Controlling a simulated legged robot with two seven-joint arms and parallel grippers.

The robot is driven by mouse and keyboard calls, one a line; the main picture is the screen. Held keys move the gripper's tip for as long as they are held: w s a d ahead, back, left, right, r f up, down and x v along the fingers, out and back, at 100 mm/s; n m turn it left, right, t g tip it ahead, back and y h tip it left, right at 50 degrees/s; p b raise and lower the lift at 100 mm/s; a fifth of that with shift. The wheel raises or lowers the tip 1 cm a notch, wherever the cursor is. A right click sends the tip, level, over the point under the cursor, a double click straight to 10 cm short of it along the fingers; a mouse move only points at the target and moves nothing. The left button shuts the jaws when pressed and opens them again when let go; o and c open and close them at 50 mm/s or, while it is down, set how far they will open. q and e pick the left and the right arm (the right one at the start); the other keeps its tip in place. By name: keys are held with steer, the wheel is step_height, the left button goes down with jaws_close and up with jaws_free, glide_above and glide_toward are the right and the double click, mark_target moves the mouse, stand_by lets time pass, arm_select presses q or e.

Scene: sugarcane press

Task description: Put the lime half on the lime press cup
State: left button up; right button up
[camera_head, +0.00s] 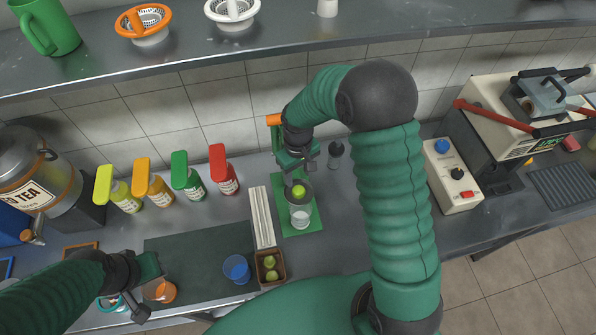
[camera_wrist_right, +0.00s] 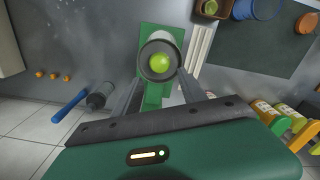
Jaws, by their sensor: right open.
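The lime half (camera_head: 298,191) shows as a bright green round piece in the dark round press cup (camera_head: 308,187). In the right wrist view the lime half (camera_wrist_right: 159,63) lies inside the rim of the cup (camera_wrist_right: 148,72). The press stands on a green base (camera_head: 312,222). My right gripper (camera_head: 297,172) is open just above and behind the cup; in the right wrist view its fingers (camera_wrist_right: 158,90) are spread to either side of the cup. I cannot tell whether they touch it. My left gripper (camera_head: 150,293) is low at the left, its jaws unclear.
A box of green fruit (camera_head: 284,270) and a blue cup (camera_head: 236,268) stand front-left of the press. An orange cup (camera_head: 160,290) is by my left gripper. Several bottles (camera_head: 188,182) line the back. A white-fronted control box (camera_head: 453,175) stands right.

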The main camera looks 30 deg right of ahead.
arm_select(q)
steer(key=shift+s+f, duration=0.15)
steer(key=shift+f, duration=0.3)
arm_select(e)
steer(key=s+a+r+m+t, duration=0.1)
steer(key=s+a+r+t, duration=0.1)
steer(key=s+r, duration=0.5)
steer(key=s+a, duration=0.1)
steer(key=s, duration=0.5)
steer(key=shift+a+r+m+t, duration=0.15)
steer(key=shift+r+m+t, duration=0.05)
steer(key=shift+m+t, duration=0.1)
arm_select(q)
steer(key=shift+f, duration=0.1)
arm_select(e)
steer(key=shift+w+f, duration=0.1)
steer(key=shift+w, duration=0.05)
